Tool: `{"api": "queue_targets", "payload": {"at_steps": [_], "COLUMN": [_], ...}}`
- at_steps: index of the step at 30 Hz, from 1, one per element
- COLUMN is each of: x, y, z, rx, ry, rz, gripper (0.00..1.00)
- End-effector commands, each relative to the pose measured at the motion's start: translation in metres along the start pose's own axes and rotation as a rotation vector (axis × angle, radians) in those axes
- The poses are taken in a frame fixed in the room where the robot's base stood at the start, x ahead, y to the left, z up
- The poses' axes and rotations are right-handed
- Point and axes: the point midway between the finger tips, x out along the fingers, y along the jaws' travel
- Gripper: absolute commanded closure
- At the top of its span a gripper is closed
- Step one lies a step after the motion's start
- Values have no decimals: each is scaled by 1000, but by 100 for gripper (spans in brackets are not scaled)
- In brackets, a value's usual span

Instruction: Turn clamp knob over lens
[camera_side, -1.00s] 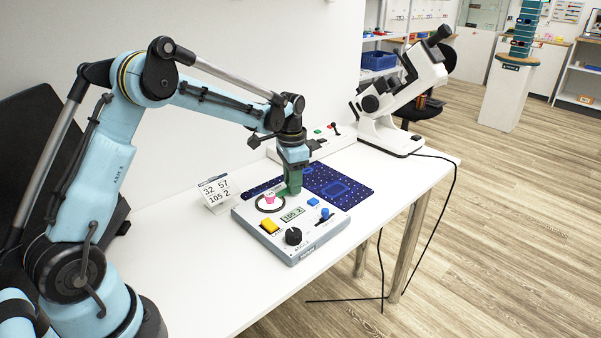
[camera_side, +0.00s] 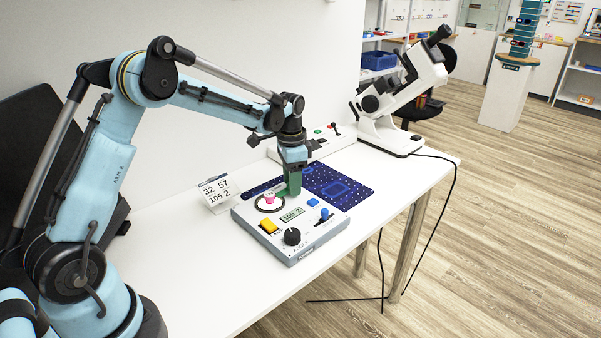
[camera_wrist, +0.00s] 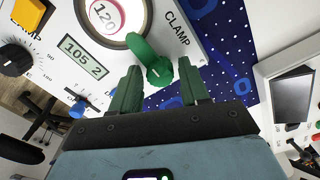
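The green clamp knob (camera_wrist: 159,72) sits beside the lens ring in the wrist view, with its green arm (camera_wrist: 142,47) reaching up-left to the ring's edge. The pink-and-white lens (camera_wrist: 105,16), marked 120, lies inside the dark ring; it also shows in the side view (camera_side: 269,198). The arm tip is at the rim, not across the lens middle. My gripper (camera_wrist: 160,75) has its two green fingers apart, one on each side of the knob; contact is not clear. In the side view my gripper (camera_side: 293,187) is low over the box, hiding most of the clamp.
The grey box (camera_side: 300,254) carries a display (camera_side: 292,214) reading 105 2, a yellow button (camera_side: 268,226), a black knob (camera_side: 292,236) and blue controls. A card (camera_side: 215,190) stands left. A dotted blue mat (camera_side: 350,187) and a microscope (camera_side: 395,100) are behind.

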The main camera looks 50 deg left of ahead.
Motion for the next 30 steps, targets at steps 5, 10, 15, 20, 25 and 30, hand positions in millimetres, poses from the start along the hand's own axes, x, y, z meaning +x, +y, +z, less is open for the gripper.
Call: {"api": "queue_targets", "payload": {"at_steps": [5,10,15,20,25,30], "x": [-6,-30,-65,-93,-112,-120], "y": [0,0,0,0,0,0], "z": [0,0,0,0,0,0], "rx": [0,0,0,0,0,0], "ry": [1,2,1,0,0,0], "rz": [0,0,0,0,0,0], "gripper": [55,55,55,55,55,55]}}
